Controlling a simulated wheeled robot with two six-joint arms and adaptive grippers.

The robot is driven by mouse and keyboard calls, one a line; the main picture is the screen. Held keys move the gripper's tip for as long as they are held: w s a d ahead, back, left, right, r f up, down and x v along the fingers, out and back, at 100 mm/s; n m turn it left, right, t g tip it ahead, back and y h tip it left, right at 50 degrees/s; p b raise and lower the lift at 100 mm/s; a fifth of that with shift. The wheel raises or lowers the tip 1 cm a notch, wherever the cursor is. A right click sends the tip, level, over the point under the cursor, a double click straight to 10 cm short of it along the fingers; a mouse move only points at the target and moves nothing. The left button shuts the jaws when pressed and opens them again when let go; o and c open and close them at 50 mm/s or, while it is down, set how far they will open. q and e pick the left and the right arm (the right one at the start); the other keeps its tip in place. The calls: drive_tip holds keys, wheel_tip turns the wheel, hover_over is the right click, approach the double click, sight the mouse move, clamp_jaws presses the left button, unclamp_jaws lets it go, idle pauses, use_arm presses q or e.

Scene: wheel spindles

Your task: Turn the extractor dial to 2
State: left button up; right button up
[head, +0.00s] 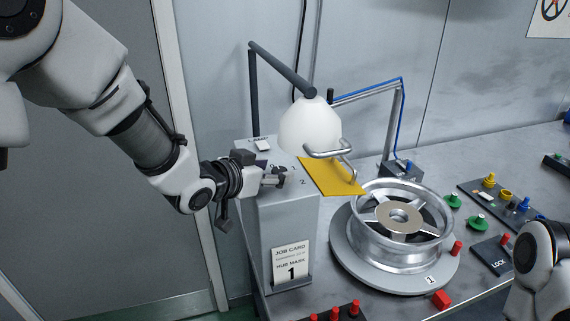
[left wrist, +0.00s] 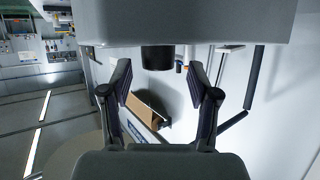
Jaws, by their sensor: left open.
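The grey console (head: 285,225) stands left of the bench, with the numerals 1 and 2 on its sloping top. The dial is mostly hidden by my left gripper (head: 277,178) in the head view, so its setting cannot be read. In the left wrist view a black cylindrical knob (left wrist: 158,57), which looks like the dial, juts from a grey surface. The open fingers of my left gripper (left wrist: 159,75) stand on either side of it, with gaps showing. My right arm is at the lower right; its gripper is out of frame.
A white lamp shade (head: 308,127) hangs over the console's right side, near a yellow panel (head: 332,177). A job card (head: 290,265) is on the console's front. A metal wheel (head: 398,245) sits on a round turntable (head: 345,250) to the right.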

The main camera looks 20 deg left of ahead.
sight(278, 170)
use_arm(q)
drive_tip(key=shift+w+d, duration=0.15)
drive_tip(key=shift+d, duration=0.05)
drive_tip(key=shift+w+d+p, duration=0.15)
drive_tip(key=shift+w+p, duration=0.05)
drive_tip(key=shift+p, duration=0.1)
drive_tip(key=x, duration=0.2)
drive_tip(key=shift+w+f, duration=0.3)
drive_tip(key=shift+s+r, duration=0.15)
drive_tip(key=shift+s, duration=0.2)
drive_tip(key=c, duration=0.8)
clamp_jaws()
use_arm(e)
drive_tip(key=shift+s+r, duration=0.3)
drive_tip(key=shift+r, duration=0.35)
use_arm(q)
drive_tip(key=shift+r, duration=0.1)
